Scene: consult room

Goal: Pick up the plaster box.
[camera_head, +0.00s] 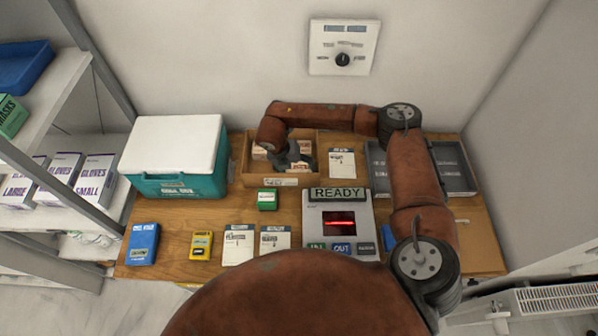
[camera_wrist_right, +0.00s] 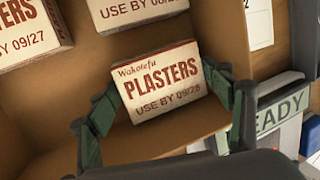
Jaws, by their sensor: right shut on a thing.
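The plaster box (camera_wrist_right: 160,82) is a small cream carton with red "PLASTERS" print and "USE BY 09/28" in the right wrist view. It sits in a brown open-topped bin (camera_head: 246,160) at the back of the desk. My right gripper (camera_head: 296,163) reaches down into the bin. Its green fingers stand at both sides of the box and are shut on it. In the head view the gripper partly hides the box. Two more plaster cartons lie behind it, one marked "USE BY 09/27" (camera_wrist_right: 32,35). My left gripper is not in view.
A teal cool box with a white lid (camera_head: 172,145) stands left of the bin. A scanner showing "READY" (camera_head: 355,237) stands in front and to the right. A grey tray (camera_head: 457,172) is at the right. A small green box (camera_head: 267,199) sits before the bin.

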